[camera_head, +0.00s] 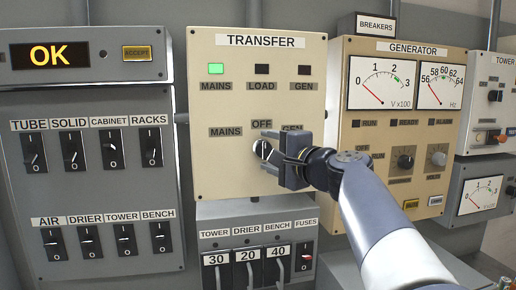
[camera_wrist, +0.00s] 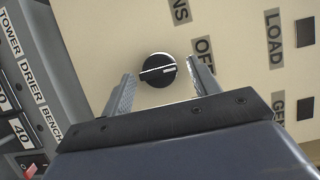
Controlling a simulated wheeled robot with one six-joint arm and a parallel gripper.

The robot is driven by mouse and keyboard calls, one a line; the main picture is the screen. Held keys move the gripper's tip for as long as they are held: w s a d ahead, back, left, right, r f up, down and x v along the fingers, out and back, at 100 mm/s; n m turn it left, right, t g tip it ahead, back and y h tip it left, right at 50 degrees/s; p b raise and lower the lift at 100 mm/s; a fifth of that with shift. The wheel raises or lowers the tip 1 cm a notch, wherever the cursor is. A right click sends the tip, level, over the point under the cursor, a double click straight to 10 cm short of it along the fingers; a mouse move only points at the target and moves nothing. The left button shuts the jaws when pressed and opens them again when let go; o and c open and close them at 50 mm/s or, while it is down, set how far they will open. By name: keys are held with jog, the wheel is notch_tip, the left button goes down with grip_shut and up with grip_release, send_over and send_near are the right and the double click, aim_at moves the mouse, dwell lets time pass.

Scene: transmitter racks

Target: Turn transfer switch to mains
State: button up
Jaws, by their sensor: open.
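The beige TRANSFER panel (camera_head: 225,165) has a round black transfer switch knob (camera_wrist: 157,70) with a pale pointer line. In the wrist view the pointer aims roughly toward the OFF label (camera_wrist: 203,50). In the head view the knob is mostly hidden behind my gripper (camera_head: 268,151), below OFF and between MAINS (camera_head: 226,132) and GEN. My gripper (camera_wrist: 161,72) is open in front of the panel, with one finger on each side of the knob. A gap shows between each finger and the knob. The MAINS lamp (camera_head: 216,69) is lit green; the LOAD and GEN lamps are dark.
A grey switch box (camera_head: 25,190) with several toggles stands to the left. A breaker box (camera_head: 230,232) with levers sits just below the panel. The GENERATOR panel (camera_head: 400,130) with gauges and knobs is to the right, close behind my arm.

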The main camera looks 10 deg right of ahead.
jog(key=shift+w+a, duration=0.1)
jog(key=shift+w, duration=0.1)
jog(key=shift+c, duration=0.2)
jog(key=c, duration=0.9)
jog(key=shift+n, duration=0.3)
jog(key=n, duration=0.1)
jog(key=n+g+h+p, duration=0.1)
jog(key=n, duration=0.2)
jog(key=shift+a+r+n+g+h, duration=0.1)
jog(key=shift+r+n+g+h, duration=0.2)
jog(key=shift+g, duration=0.1)
jog(key=n+h+p, duration=0.1)
jog(key=n, duration=0.2)
jog(key=shift+a+r+g+h+p, duration=0.1)
jog(key=shift+g+h+p, duration=0.2)
jog(key=shift+p, duration=0.05)
jog(key=shift+n+h, duration=0.4)
jog(key=shift+n, duration=0.2)
jog(key=shift+p, duration=0.3)
